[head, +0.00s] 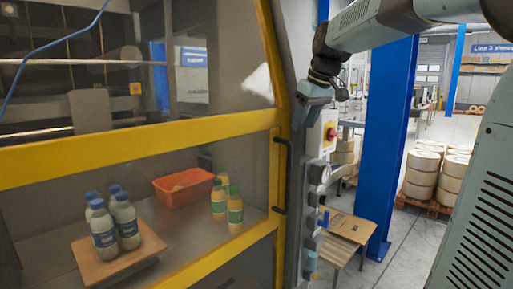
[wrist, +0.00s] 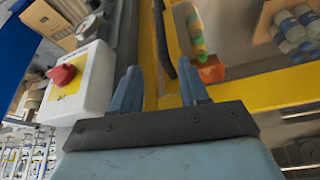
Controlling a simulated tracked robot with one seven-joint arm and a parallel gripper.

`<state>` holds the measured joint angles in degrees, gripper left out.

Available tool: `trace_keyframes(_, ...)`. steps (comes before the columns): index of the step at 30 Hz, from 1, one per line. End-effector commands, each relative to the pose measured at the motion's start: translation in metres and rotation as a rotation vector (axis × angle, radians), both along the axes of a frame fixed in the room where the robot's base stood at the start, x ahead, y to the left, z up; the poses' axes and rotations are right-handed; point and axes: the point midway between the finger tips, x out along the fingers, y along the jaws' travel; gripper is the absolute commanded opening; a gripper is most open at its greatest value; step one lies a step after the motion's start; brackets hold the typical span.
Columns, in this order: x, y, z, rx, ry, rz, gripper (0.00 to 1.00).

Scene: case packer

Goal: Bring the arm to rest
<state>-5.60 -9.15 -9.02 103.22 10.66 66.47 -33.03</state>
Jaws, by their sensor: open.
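My gripper (wrist: 160,90) is open in the wrist view, its two blue-grey fingers apart with nothing between them. The yellow door frame and the black door handle (wrist: 162,38) show beyond the fingertips. In the head view my arm reaches in from the top right, and my gripper (head: 312,118) hangs just right of the yellow-framed door (head: 276,120), near its upright edge. I cannot tell whether it touches anything. The black handle (head: 281,176) stands on the door below and left of my gripper.
A white box with a red button (head: 331,133) sits close to my gripper; it also shows in the wrist view (wrist: 82,85). Behind the door are bottles with blue caps (head: 127,222), an orange bin (head: 183,187) and green-capped bottles (head: 235,211). A blue post (head: 388,140) stands right.

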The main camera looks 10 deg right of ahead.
Motion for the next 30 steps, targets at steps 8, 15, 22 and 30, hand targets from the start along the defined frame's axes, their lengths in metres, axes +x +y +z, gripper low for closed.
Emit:
trace_keyframes(8, -0.063, 0.0, -0.019, 0.013, -0.013, -0.107, 0.44)
trace_keyframes(15, -0.134, 0.0, -0.053, 0.02, -0.035, -0.24, 0.44)
trace_keyframes(22, -0.197, 0.001, -0.097, 0.023, -0.064, -0.361, 0.44)
trace_keyframes(30, -0.24, 0.001, -0.137, 0.022, -0.091, -0.454, 0.44)
